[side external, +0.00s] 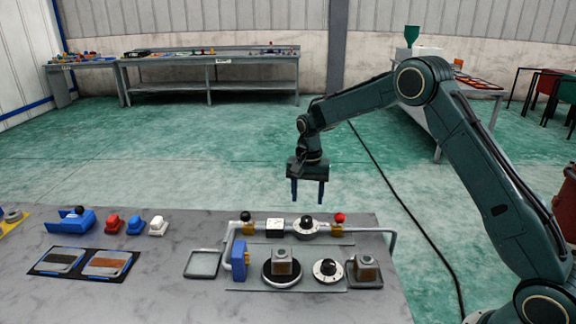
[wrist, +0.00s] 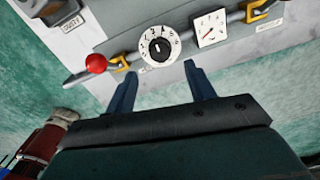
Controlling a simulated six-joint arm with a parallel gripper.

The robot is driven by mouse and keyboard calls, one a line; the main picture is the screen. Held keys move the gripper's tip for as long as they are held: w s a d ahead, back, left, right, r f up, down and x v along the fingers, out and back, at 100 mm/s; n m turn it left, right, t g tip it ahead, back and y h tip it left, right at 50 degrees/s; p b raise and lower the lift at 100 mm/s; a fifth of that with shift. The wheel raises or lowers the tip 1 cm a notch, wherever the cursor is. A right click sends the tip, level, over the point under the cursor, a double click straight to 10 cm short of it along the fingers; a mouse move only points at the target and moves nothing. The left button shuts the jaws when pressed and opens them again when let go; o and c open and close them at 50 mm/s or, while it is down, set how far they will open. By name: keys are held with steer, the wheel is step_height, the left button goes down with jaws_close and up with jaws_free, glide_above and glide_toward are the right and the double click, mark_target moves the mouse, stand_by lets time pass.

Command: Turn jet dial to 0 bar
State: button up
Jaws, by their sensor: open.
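A round white dial with a black knob (side external: 307,225) sits on the grey pipe near the table's back edge. In the wrist view the dial (wrist: 159,45) shows numbers around its rim; its label is too small to read. A square white gauge (wrist: 209,28) with a red needle sits beside it, also in the side view (side external: 275,228). A second dial (side external: 327,269) stands nearer the front; I cannot read which is labelled jet. My gripper (side external: 307,194) is open and empty, pointing down, above and apart from the pipe dial. Its fingertips (wrist: 160,74) show just short of the dial.
A red ball-topped valve (side external: 339,219) and a black-topped valve (side external: 245,217) flank the pipe dial. Metal blocks sit on a round plate (side external: 269,281) and a right-hand tray (side external: 379,284). An empty tray (side external: 203,264) lies left. The air around my gripper is clear.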

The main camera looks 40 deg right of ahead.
mark_target(306, 218)
step_height(306, 218, down, 7)
steer(key=shift+f, duration=0.2)
stand_by(0.4)
steer(key=c, duration=1)
